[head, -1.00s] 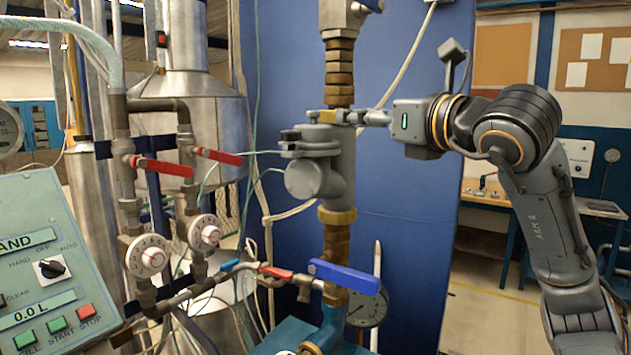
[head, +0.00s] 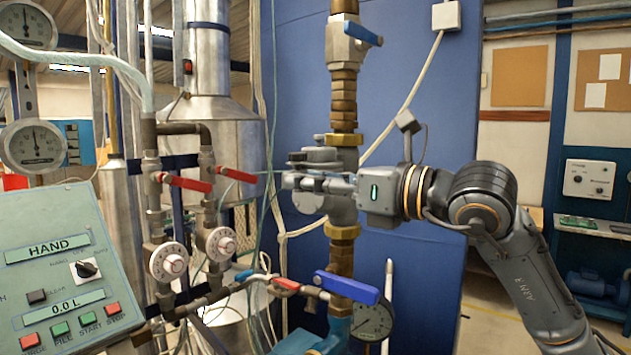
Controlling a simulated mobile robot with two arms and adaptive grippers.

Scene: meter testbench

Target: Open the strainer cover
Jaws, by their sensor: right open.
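The strainer is a grey body (head: 342,207) set in the vertical brass pipe run in the middle of the head view. Its cover (head: 318,155) is a flat grey piece at the upper left of the body, partly hidden by my gripper. My right gripper (head: 292,181) reaches in from the right, its fingers pointing left across the front of the strainer just below the cover. The gripper is open; I cannot tell whether a finger touches the strainer. My left gripper is out of view.
A blue-handled valve (head: 346,287) and a round gauge (head: 372,318) sit below the strainer. Red-handled valves (head: 185,182) and white dials (head: 169,262) stand to the left. A control panel (head: 55,265) fills the lower left. A blue panel (head: 425,200) stands behind.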

